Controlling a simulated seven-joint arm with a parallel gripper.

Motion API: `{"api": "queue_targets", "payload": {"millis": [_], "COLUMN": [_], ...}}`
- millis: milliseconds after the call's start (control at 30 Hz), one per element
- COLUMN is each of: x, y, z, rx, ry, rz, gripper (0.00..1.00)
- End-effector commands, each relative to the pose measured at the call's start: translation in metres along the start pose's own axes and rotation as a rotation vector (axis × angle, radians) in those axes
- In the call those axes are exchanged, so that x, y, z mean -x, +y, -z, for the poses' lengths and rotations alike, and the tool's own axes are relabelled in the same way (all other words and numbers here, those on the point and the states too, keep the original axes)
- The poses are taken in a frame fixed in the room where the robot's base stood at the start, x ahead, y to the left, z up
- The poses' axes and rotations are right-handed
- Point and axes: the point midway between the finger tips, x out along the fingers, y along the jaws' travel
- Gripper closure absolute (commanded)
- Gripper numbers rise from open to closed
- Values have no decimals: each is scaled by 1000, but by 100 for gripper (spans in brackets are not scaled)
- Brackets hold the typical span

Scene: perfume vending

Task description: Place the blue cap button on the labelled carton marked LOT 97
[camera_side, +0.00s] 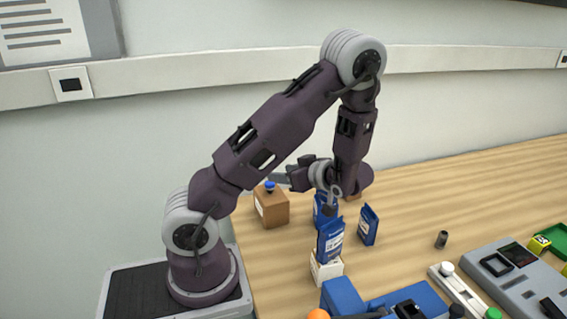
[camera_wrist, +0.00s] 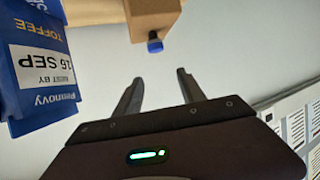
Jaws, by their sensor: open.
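A brown carton (camera_side: 274,210) stands on the wooden table with a white label on its left face, too small to read. The blue cap button (camera_side: 269,186) sits on top of this carton. My gripper (camera_side: 277,179) is level, with its fingers beside the cap. In the wrist view the picture is upside down: the carton (camera_wrist: 150,16) is at the top and the blue cap (camera_wrist: 154,43) shows at its edge. My gripper (camera_wrist: 159,75) is open and empty there, its two fingers spread apart, with the cap beyond the tips and roughly between them.
Blue packets (camera_side: 331,238) stand to the right of the carton, one in a white holder (camera_side: 326,268). A blue packet (camera_wrist: 38,75) also fills the wrist view's left side. A blue device (camera_side: 345,298) and a grey panel (camera_side: 520,280) lie nearer front right.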

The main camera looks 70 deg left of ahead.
Motion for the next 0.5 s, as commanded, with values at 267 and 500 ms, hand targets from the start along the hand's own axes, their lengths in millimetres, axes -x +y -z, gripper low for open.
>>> {"api": "queue_targets", "payload": {"millis": [267, 500], "x": [14, 174], "y": [2, 103], "z": [31, 18], "rx": [3, -50], "ry": [-8, -585], "rz": [-8, -765], "gripper": [53, 53]}}
